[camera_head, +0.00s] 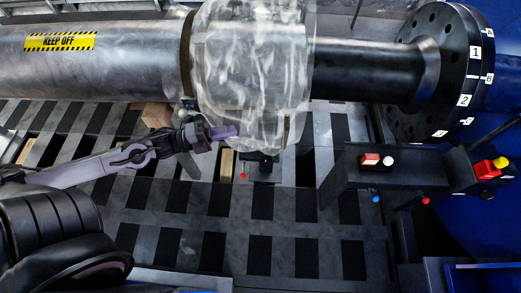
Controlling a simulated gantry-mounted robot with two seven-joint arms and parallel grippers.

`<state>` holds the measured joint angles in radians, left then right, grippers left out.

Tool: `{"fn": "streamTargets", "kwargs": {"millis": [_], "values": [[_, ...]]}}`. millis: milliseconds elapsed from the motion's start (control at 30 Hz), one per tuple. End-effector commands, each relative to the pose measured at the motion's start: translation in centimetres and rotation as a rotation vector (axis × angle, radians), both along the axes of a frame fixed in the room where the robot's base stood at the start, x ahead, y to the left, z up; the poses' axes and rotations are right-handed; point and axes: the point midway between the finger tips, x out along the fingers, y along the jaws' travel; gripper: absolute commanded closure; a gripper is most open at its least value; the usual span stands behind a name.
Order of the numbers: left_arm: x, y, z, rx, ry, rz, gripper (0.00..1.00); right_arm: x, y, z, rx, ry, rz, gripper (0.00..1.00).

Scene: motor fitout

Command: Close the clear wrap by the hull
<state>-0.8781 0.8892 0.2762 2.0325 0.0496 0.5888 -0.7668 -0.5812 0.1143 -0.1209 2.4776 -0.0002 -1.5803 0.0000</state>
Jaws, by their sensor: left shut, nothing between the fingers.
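The clear wrap (252,75) is a wrinkled, see-through sheet around the large metal shaft, in the upper middle of the head view. Its lower edge hangs below the shaft. My left gripper (232,132) reaches in from the left, with its fingertips at the wrap's lower left part. It is shut with nothing held. I cannot tell whether it touches the wrap. My right gripper does not show. I cannot make out the hull as a separate thing for certain; a blue curved surface (503,215) shows at the far right.
The shaft (110,60) bears a yellow "KEEP OFF" label (60,41). A numbered dark flange (440,65) is at its right end. A black bracket with red and white knobs (370,180) stands below right. A slatted floor (200,220) lies beneath, with a brown block (156,115).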

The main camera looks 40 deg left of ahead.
Motion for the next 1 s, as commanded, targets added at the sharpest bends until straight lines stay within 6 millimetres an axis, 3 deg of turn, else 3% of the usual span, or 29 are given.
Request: {"fn": "streamTargets", "kwargs": {"millis": [33, 300, 567, 1000], "values": [[0.0, 0.2, -2.5, 0.022, 0.01, -0.015, 1.0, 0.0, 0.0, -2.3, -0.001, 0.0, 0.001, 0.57], [-0.4, -0.1, -6.2, 0.064, 0.043, -0.056, 1.0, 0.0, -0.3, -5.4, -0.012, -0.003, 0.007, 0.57], [0.3, -0.7, -6.8, 0.064, 0.05, -0.058, 1.0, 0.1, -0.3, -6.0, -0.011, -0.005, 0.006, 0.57], [5.2, -4.6, -6.9, 0.063, 0.047, -0.058, 1.0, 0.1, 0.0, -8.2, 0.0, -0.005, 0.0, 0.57]]}}
